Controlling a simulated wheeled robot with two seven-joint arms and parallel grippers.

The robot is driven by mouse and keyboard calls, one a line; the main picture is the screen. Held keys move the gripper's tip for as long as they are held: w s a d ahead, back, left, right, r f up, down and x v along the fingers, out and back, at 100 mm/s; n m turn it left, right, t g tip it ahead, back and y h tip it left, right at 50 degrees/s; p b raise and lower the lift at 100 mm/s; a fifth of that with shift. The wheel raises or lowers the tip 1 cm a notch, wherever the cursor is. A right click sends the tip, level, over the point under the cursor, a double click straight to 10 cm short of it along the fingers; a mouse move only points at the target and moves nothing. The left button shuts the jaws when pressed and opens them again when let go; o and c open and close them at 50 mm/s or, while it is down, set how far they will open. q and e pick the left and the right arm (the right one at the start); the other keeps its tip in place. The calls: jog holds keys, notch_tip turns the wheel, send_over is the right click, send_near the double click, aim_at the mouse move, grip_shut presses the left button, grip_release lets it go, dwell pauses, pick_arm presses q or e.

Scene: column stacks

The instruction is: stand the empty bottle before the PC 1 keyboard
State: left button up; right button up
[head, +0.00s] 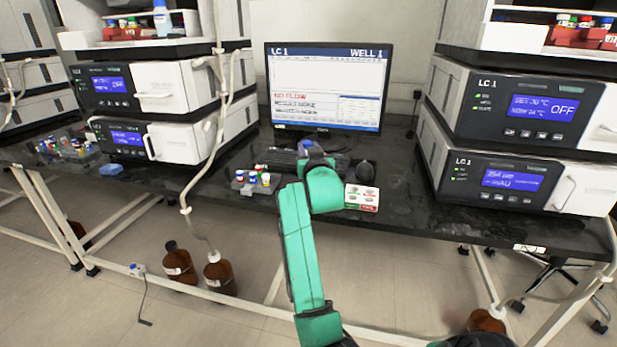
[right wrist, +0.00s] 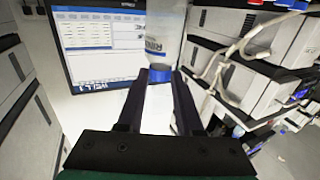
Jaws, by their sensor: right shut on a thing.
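My right gripper (right wrist: 160,85) is shut on a bottle (right wrist: 164,25) with a pale, clear-looking body, a printed label and a blue cap; the cap is between the fingertips. The right wrist picture is upside down. In the head view my right gripper (head: 312,153) is at the desk in front of the monitor, near the black keyboard (head: 280,160). My green arm hides most of the bottle there; only some blue shows by the gripper. I cannot tell if the bottle touches the desk. My left gripper is not in view.
The monitor (head: 326,90) reading LC 1 stands behind the keyboard. Instrument stacks (head: 160,140) (head: 510,185) flank the gap. Desk right of the mouse is clear.

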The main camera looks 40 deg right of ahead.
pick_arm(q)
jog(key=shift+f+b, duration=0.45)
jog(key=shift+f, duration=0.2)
pick_arm(e)
notch_tip(320, 180, down, 6)
jog(key=shift+f, duration=0.1)
jog(key=o, duration=1)
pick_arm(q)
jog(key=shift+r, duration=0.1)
pick_arm(e)
jog(key=shift+r, duration=0.2)
